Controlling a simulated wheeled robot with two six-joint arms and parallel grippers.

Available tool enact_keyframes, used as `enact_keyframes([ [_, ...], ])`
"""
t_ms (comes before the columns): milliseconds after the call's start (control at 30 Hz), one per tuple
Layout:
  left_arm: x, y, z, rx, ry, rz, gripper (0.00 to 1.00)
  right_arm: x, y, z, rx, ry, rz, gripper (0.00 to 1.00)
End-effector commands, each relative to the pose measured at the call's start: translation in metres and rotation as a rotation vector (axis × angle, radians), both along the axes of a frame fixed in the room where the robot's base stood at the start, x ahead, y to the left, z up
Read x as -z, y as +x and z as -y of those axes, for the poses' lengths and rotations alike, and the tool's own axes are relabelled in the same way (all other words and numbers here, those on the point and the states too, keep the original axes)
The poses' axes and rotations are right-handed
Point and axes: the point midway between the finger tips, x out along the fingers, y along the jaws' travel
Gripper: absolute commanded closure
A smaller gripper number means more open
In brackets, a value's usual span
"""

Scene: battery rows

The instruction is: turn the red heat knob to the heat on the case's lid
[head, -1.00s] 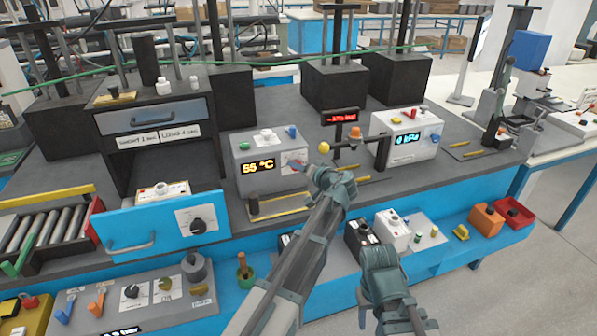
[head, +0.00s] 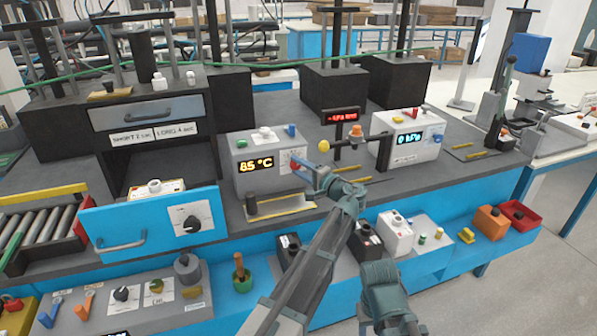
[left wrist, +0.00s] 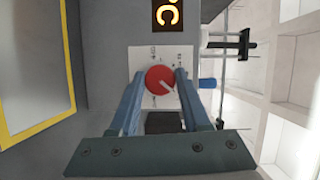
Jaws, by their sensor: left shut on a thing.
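The red heat knob (left wrist: 160,79) sits on a white dial plate (left wrist: 136,62) with small marks, and its pale pointer slants toward the lower right in the left wrist view. My left gripper (left wrist: 160,85) is shut on the knob, one finger on each side. In the head view my left gripper (head: 304,170) reaches the right front of a grey heater box (head: 231,160), mostly covering the knob. The box's orange display (head: 256,164) reads 85 °C. I cannot make out a case lid with a readable heat on it. My right arm shows low in the head view, but its fingers do not.
A blue drawer front (head: 121,229) juts out at left. A yellow-edged tray (head: 285,207) lies before the heater box.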

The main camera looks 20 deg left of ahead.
Motion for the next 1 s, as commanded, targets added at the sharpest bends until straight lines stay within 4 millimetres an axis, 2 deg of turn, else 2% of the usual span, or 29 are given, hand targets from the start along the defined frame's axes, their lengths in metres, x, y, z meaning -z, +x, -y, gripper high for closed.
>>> enact_keyframes([
  [200,0.0021,-0.0009,0.0005,-0.001,0.042,-0.032,1.00,0.0059,-0.0001,0.0000,0.000,0.000,0.000,0.50],
  [733,0.0013,-0.0006,0.0006,0.001,0.056,-0.042,1.00,0.0065,0.0000,0.0000,0.000,0.000,0.000,0.50],
  [767,0.0013,-0.0006,0.0006,0.001,0.056,-0.042,0.48,0.0065,0.0000,0.0000,0.000,0.000,0.000,0.50],
  [900,0.0009,-0.0005,0.0004,0.001,0.057,-0.041,0.24,0.0064,0.0000,0.0000,0.000,0.000,0.000,0.50],
  [1000,0.0007,-0.0003,0.0003,0.001,0.058,-0.041,0.24,0.0063,0.0000,0.0000,0.000,0.000,0.000,0.50],
])
